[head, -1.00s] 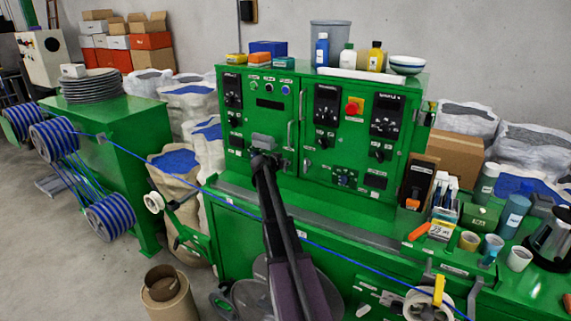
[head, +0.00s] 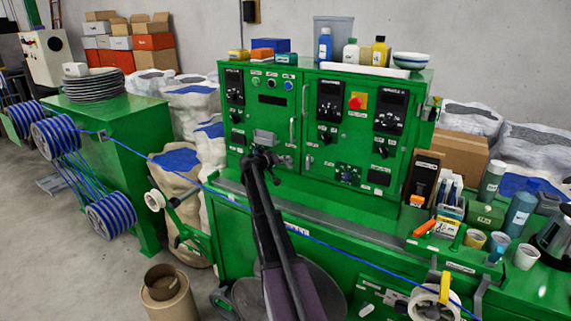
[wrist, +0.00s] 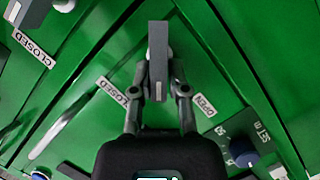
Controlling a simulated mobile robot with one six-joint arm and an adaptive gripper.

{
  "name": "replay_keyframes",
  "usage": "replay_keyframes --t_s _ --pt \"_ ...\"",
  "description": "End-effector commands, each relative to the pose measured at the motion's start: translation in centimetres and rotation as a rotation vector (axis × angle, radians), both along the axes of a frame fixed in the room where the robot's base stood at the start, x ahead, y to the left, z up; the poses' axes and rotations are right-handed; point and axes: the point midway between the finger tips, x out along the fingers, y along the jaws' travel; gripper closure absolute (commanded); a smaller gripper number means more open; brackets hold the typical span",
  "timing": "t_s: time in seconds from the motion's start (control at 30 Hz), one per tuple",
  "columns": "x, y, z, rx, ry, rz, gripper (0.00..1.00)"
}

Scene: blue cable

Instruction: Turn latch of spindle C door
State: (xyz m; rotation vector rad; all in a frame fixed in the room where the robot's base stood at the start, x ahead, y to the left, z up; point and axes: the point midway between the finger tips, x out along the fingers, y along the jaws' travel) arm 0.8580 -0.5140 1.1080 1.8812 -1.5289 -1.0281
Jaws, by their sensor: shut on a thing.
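My gripper (wrist: 161,92) is shut on a grey bar-shaped latch (wrist: 158,50) on a green cabinet door. In the wrist view one dark finger stands on each side of the latch, near its lower end. A CLOSED label (wrist: 112,90) lies to the left of the fingers and an OPEN label (wrist: 204,104) to the right. In the head view my gripper (head: 268,158) is in front of the green cabinet (head: 270,125), near the seam between two doors. My arm hides part of the cabinet. I cannot read a spindle C label.
A blue knob (wrist: 245,155) sits right of the gripper in the wrist view, and a silver handle (wrist: 62,125) lies to the left. A blue cable (head: 345,248) runs across the bench front. Bottles and cups crowd the bench's right side.

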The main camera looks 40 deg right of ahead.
Motion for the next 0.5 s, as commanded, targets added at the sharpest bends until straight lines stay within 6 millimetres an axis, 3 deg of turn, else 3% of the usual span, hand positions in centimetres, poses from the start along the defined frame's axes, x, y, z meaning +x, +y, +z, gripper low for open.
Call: replay_keyframes --t_s 0.5 --pt "-0.07 -0.05 -1.15 -0.176 0.44 -0.01 1.0"
